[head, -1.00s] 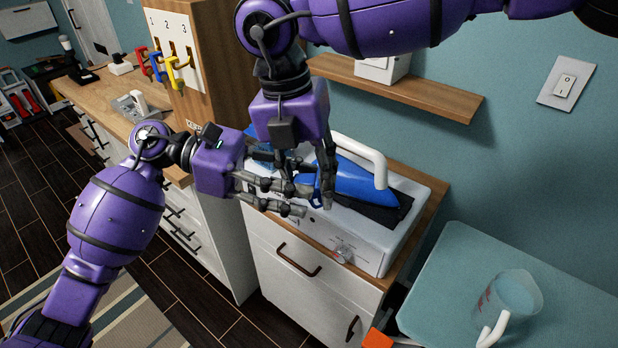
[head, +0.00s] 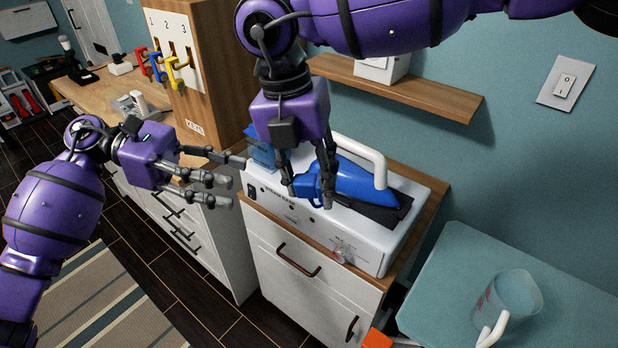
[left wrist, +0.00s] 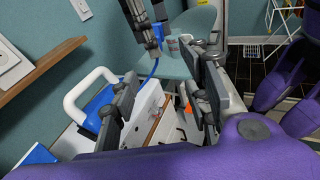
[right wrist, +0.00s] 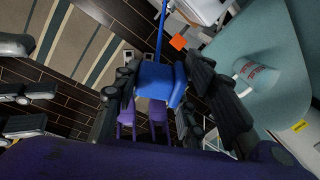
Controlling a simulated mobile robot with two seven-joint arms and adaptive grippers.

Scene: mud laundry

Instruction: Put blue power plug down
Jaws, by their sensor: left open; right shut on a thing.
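The blue power plug (right wrist: 158,82) is between the fingers of my right gripper in the right wrist view, with a blue cord (right wrist: 162,30) running from it. The plug also shows in the left wrist view (left wrist: 164,28), with its cord hanging below. In the head view my right gripper (head: 310,188) points down, shut on the plug, over the front of a white appliance; there the fingers and the blue iron behind make the plug hard to pick out. My left gripper (head: 228,180) is open and empty, left of the right one, near the appliance's left end.
The white appliance (head: 350,245) stands on a wood-topped cabinet (head: 300,270) and bears a blue iron (head: 350,178) with a white handle. A wooden shelf (head: 430,100) is on the wall behind. A jug (head: 510,300) stands on the teal surface (head: 450,270) at right.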

